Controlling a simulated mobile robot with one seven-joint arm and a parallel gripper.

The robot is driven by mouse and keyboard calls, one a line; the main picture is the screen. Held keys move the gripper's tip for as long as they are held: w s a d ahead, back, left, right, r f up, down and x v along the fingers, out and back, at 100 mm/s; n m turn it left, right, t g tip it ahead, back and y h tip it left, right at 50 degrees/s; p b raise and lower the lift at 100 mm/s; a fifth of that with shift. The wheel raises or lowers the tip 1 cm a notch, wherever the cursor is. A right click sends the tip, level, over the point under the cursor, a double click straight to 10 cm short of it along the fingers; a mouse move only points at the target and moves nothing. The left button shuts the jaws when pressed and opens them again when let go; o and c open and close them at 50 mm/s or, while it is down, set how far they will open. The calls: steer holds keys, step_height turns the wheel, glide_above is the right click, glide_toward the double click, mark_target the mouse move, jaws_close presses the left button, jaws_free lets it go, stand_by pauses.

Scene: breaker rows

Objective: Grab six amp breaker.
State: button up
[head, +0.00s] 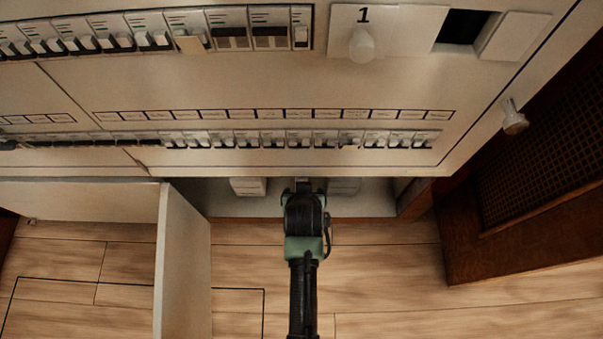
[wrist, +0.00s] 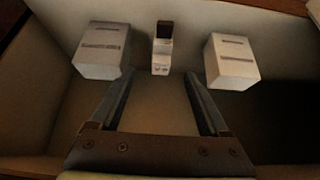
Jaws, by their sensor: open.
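In the wrist view, three pale breakers stand in a compartment: a wide one at left (wrist: 100,50), a narrow one with a dark top in the middle (wrist: 162,50), and a wide one at right (wrist: 231,62). I cannot read their ratings, so I cannot tell which is the six amp one. My gripper (wrist: 158,84) is open and empty, its fingers pointing toward the narrow breaker, which sits beyond and between the tips. In the head view my gripper (head: 303,186) reaches into the low compartment, between the left box (head: 248,187) and the right box (head: 344,187); the narrow breaker is hidden there.
Above the compartment is a panel with a lower breaker row (head: 300,139) and an upper row (head: 90,40). An open white door (head: 183,265) stands to the left of my arm. A dark wooden cabinet (head: 520,170) is at right. The wooden floor (head: 400,270) is clear.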

steer(key=b+x, duration=0.4)
steer(key=x, duration=0.2)
steer(key=shift+f, duration=0.35)
steer(key=b+x, duration=0.2)
steer(key=b, duration=0.1)
steer(key=b+x, duration=0.2)
steer(key=shift+s+a+f+b, duration=0.2)
steer(key=shift+f+b, duration=0.2)
steer(key=shift+w+f+b, duration=0.25)
steer(key=shift+w+b, duration=0.05)
steer(key=shift+r, duration=0.1)
jaws_close()
